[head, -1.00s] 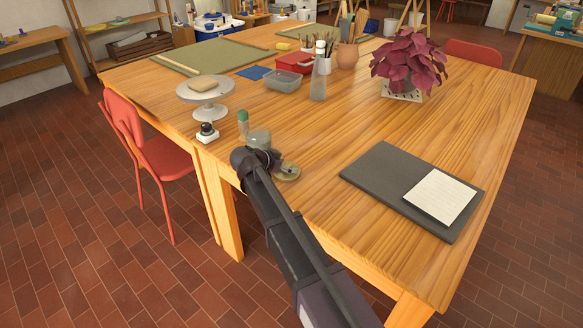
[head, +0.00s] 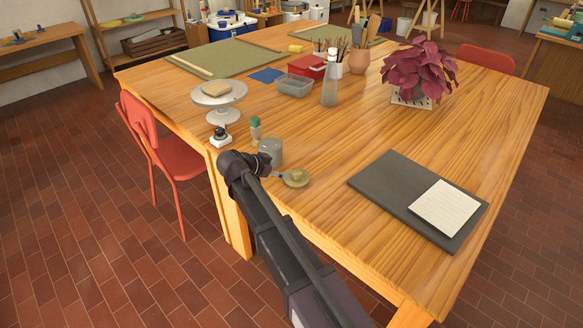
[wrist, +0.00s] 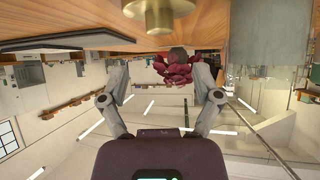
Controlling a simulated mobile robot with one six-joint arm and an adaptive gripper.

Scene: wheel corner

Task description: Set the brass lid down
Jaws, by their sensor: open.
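The brass lid (head: 296,178) lies on the wooden table, knob up, just right of a grey jar (head: 270,151). In the wrist view, which is upside down, the lid (wrist: 147,15) shows at the top edge with its knob toward my gripper. My gripper (wrist: 163,72) is open, with nothing between its fingers and a gap to the lid. In the head view my wrist covers most of the gripper, near the table's front-left edge. The jar also shows as a grey cylinder (wrist: 242,25) in the wrist view.
A small cactus (head: 255,127) and a dark bottle (head: 220,136) stand behind the jar. A grey board with paper (head: 445,205) lies to the right. A potted red plant (head: 418,70) stands farther back. The table between lid and board is clear.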

